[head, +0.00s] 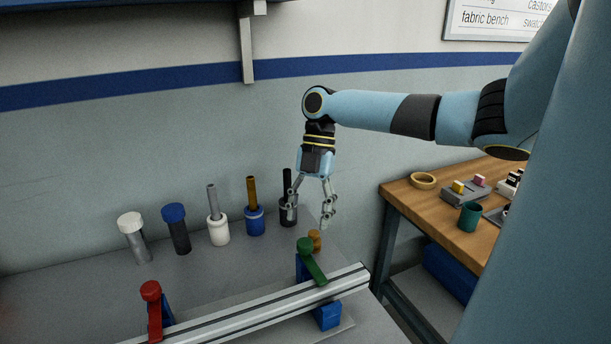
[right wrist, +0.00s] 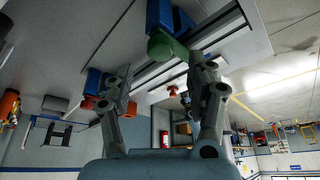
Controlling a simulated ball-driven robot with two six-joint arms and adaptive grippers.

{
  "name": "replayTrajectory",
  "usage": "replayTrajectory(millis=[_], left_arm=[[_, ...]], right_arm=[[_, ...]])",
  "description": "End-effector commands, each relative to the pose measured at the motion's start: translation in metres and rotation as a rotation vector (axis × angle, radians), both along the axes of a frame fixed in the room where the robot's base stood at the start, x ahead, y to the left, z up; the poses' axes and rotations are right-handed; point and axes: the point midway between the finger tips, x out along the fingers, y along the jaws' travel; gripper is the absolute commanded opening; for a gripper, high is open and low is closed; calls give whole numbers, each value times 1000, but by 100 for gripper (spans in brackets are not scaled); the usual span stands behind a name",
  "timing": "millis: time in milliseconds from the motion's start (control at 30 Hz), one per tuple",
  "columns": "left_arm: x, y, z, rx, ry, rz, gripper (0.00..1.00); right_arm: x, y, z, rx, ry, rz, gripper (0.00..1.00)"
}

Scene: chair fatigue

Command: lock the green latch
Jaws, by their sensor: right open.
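The green latch (head: 312,262) is a lever with a round knob, mounted on a blue block (head: 327,316) near the right end of a metal rail (head: 270,308). Its arm slants down to the right toward the rail. In the right wrist view the green latch (right wrist: 166,46) shows at the top, ahead of the fingers. My right gripper (head: 309,216) is open and empty, pointing down above and behind the latch, apart from it. In the right wrist view its two fingers (right wrist: 160,95) stand apart. My left gripper is not in view.
A red latch (head: 152,310) stands upright at the rail's left. Behind the rail are several capped and handled cylinders, such as a blue pot (head: 255,222), and a small tan peg (head: 314,240) close to the green latch. A wooden table (head: 440,215) stands at the right.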

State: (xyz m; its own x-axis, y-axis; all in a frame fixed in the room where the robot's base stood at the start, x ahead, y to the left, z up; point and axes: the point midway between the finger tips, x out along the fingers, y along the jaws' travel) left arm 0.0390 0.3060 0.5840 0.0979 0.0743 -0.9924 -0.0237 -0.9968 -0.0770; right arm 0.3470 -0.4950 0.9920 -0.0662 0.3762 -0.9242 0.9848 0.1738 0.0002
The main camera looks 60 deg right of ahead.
Motion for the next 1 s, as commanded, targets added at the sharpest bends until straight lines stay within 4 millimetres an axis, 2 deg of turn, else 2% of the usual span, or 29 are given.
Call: replayTrajectory(millis=[100,333,1000], left_arm=[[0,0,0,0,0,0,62],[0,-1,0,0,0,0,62],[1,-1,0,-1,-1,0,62]], right_arm=[[2,-11,24,-4,0,0,57],[4,-20,48,-1,0,0,57],[4,-21,51,1,0,0,57]])
